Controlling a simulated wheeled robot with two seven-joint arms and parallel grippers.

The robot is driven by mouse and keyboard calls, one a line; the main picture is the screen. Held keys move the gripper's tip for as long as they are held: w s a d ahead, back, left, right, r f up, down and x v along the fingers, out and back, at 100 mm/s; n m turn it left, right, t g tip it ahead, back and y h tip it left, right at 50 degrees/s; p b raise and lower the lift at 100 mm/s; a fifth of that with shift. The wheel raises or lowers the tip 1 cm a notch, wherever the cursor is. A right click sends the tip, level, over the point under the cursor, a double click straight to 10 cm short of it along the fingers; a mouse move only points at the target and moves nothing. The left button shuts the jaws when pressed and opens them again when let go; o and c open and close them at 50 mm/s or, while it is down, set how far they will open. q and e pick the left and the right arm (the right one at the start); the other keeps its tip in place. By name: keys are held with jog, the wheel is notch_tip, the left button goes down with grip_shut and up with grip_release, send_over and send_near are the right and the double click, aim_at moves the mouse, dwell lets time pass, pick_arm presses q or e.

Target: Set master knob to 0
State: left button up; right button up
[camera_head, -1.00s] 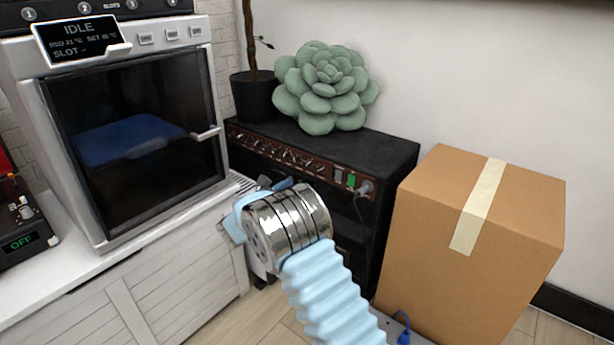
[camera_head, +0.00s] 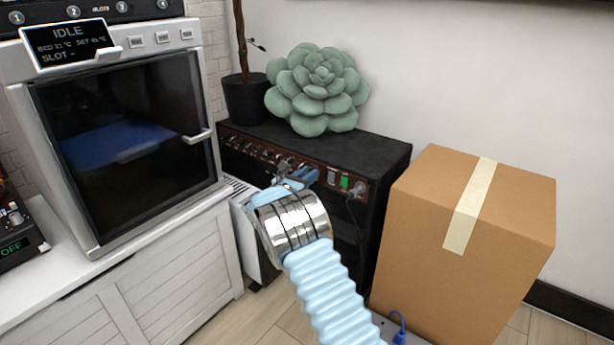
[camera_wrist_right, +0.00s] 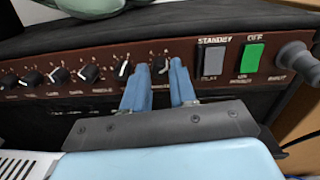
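The amplifier (camera_head: 375,155) stands against the wall, with a row of black knobs on its brown front panel. In the right wrist view, the rightmost knob (camera_wrist_right: 162,65), left of the standby switch, shows between my two blue fingertips. Its label is mostly hidden, so I cannot read whether it says master, and its exact pointer setting is unclear. My right gripper (camera_wrist_right: 159,68) is open, its fingers apart on either side of this knob; contact is not visible. In the head view my right gripper (camera_head: 297,176) is at the panel and covers that knob. My left gripper is not in view.
A grey standby switch (camera_wrist_right: 213,58), a lit green switch (camera_wrist_right: 250,62) and a plugged-in cable (camera_wrist_right: 295,58) sit right of the knob. A succulent (camera_head: 318,90) and a pot (camera_head: 247,98) stand on top. A cardboard box (camera_head: 450,235) stands close at right, an oven-like machine (camera_head: 130,130) at left.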

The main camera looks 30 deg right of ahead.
grip_shut()
